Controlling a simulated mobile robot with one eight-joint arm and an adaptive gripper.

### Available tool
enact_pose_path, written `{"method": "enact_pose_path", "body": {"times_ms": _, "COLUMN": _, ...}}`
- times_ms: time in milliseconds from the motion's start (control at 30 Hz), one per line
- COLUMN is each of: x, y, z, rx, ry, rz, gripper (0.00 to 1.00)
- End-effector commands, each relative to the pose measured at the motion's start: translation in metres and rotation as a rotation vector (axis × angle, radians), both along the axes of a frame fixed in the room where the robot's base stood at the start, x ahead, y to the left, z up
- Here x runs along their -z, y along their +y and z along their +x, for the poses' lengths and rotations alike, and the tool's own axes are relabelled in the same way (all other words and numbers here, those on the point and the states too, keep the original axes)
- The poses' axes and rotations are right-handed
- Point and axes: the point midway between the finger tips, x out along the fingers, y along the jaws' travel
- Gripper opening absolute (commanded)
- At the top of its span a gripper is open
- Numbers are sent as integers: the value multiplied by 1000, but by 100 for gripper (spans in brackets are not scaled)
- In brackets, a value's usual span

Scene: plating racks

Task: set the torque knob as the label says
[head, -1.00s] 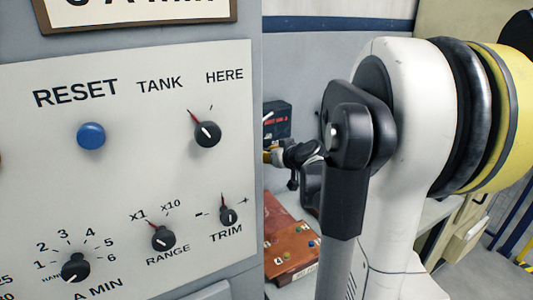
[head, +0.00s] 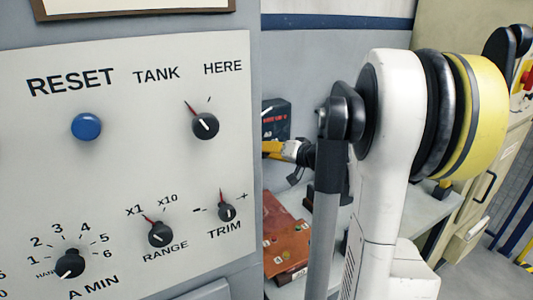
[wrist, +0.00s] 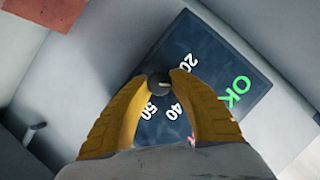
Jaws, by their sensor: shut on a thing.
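The knob (wrist: 158,86) is a small dark round one on a dark panel (wrist: 215,65) with white numbers 20, 40 and 50 and a green "OK". In the wrist view my gripper's (wrist: 157,82) two yellow fingers are closed on the knob from both sides. They cover part of the dial, and the pointer is hard to make out. In the head view a dark box with red lettering (head: 275,118) stands behind the grey cabinet's edge, with my gripper (head: 270,148) just below, its tips hidden by the cabinet. The lettering is too small to read.
A near grey cabinet panel (head: 120,180) fills the left, with a blue RESET button (head: 86,126) and several other knobs. A framed plate (head: 130,8) is cut off at the top.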

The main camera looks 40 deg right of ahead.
Motion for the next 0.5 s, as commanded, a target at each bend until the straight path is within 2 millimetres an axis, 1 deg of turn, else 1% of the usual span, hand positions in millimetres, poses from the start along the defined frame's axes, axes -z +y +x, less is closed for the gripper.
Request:
{"method": "enact_pose_path", "body": {"times_ms": 200, "x": 1, "y": -1, "z": 0, "rx": 1, "ry": -26, "rz": 106, "gripper": 0}}
{"method": "enact_pose_path", "body": {"times_ms": 500, "x": 0, "y": 0, "z": 0, "rx": 0, "ry": -40, "rz": 166, "gripper": 0}}
